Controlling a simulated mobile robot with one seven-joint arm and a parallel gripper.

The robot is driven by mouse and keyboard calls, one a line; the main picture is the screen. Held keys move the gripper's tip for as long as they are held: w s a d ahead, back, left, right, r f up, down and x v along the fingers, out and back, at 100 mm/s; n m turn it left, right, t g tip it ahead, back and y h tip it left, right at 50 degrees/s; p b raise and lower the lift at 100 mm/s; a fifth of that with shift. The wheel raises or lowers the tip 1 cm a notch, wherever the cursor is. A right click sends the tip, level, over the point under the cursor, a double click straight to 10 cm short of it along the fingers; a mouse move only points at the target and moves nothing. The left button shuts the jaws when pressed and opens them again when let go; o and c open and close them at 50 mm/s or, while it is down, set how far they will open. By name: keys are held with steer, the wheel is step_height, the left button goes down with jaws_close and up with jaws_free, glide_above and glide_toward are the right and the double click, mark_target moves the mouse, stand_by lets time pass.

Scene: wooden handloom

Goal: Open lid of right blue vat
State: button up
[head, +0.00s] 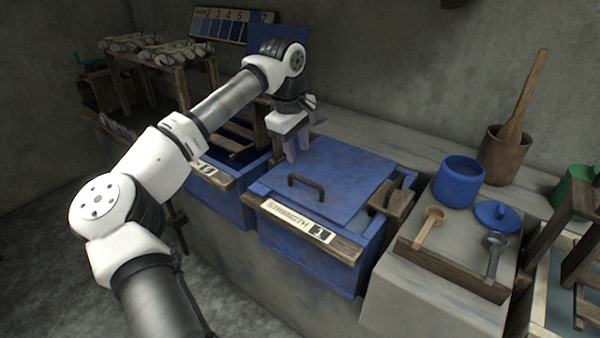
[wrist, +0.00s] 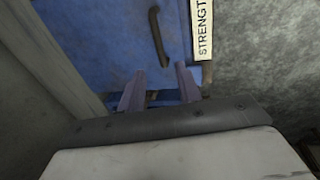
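The right blue vat (head: 315,255) has a labelled wooden front rail. Its flat blue lid (head: 345,175) lies over most of the top, with a dark bar handle (head: 306,187) near the front. A strip at the vat's right side is uncovered. My gripper (head: 297,150) points down over the lid's back left part, behind and apart from the handle. In the wrist view its two fingers (wrist: 160,88) are spread with nothing held between them. The lid (wrist: 105,40), handle (wrist: 158,38) and label (wrist: 204,30) show beyond the fingers. Whether the fingertips touch the lid is unclear.
The left blue vat (head: 229,201) stands open with a wooden rack in it, and a blue panel (head: 262,40) stands upright behind. To the right are a blue pot (head: 458,183), a small blue lid (head: 497,216) and a wooden tray (head: 450,268) with spoons.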

mark_target(303, 178)
steer(key=f, duration=0.2)
steer(key=w+f, duration=0.1)
steer(key=f, duration=0.2)
steer(key=d+f, duration=0.1)
steer(key=f, duration=0.2)
steer(key=shift+w+d+f, duration=0.1)
steer(key=shift+w+f, duration=0.05)
steer(key=shift+f, duration=0.05)
jaws_close()
